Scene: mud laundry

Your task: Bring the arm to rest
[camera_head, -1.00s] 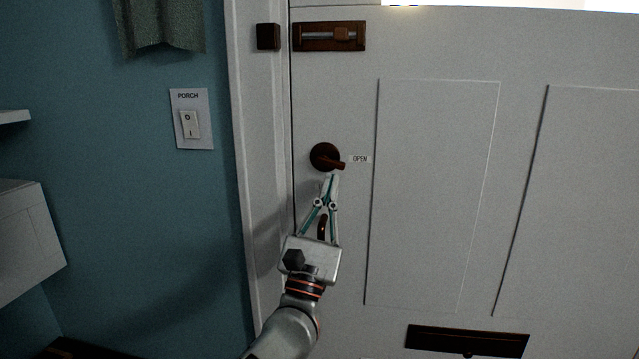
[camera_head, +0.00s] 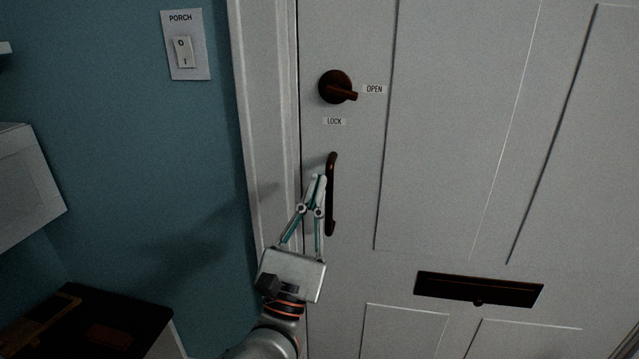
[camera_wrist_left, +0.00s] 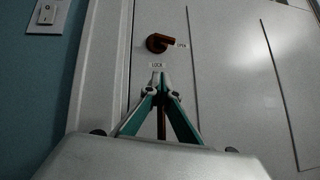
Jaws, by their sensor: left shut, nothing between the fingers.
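My left gripper (camera_head: 319,178) is in front of the white door (camera_head: 450,150), with its fingertips together and nothing between them. In the head view it overlaps the left side of the dark pull handle (camera_head: 331,195); I cannot tell whether it touches. In the left wrist view the closed fingertips (camera_wrist_left: 159,76) show just below the LOCK label, with the brown turn knob (camera_wrist_left: 158,43) above them. In the head view the knob (camera_head: 336,88) points right, toward the OPEN label (camera_head: 374,89). My right gripper is out of view.
A PORCH light switch (camera_head: 184,52) is on the blue wall (camera_head: 130,130) at the left. A white cabinet (camera_head: 28,185) juts out at the far left, above a dark-topped unit (camera_head: 100,315). A dark letter slot (camera_head: 478,289) is low on the door.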

